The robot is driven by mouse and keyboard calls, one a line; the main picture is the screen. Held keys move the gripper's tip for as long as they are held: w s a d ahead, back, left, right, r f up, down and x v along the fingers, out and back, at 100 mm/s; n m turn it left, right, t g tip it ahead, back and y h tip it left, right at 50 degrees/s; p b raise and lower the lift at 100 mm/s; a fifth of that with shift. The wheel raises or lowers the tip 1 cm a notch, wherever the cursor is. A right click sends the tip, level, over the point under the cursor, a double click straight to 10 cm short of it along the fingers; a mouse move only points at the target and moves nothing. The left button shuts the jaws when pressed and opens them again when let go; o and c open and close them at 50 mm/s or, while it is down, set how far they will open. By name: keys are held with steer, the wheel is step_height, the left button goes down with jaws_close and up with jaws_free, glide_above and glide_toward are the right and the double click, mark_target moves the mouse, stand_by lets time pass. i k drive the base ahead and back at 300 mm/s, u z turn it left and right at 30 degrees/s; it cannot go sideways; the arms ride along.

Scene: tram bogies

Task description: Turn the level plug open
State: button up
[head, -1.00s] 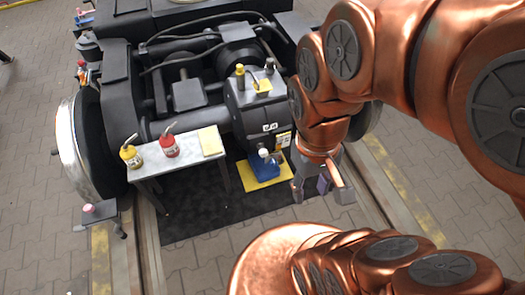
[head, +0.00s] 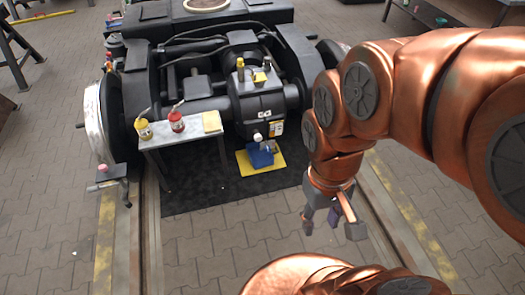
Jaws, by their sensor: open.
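The dark gearbox (head: 262,100) sits at the front of the bogie. A small pale round fitting (head: 258,137) shows low on its front face, beside a yellow-and-white label (head: 278,128). It may be the level plug, but it is too small to tell for sure. My gripper (head: 332,226) points down over the paving, in front and to the right of the gearbox. It is open and empty, clear of the fitting.
A blue container (head: 261,156) stands on a yellow mat (head: 243,165) below the gearbox. Rails run on both sides; the front floor is clear.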

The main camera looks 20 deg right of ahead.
mark_target(258, 137)
steer(key=u, duration=1.35)
steer(key=i, duration=1.45)
steer(key=z, duration=0.75)
steer(key=i, duration=0.45)
steer(key=z, duration=0.55)
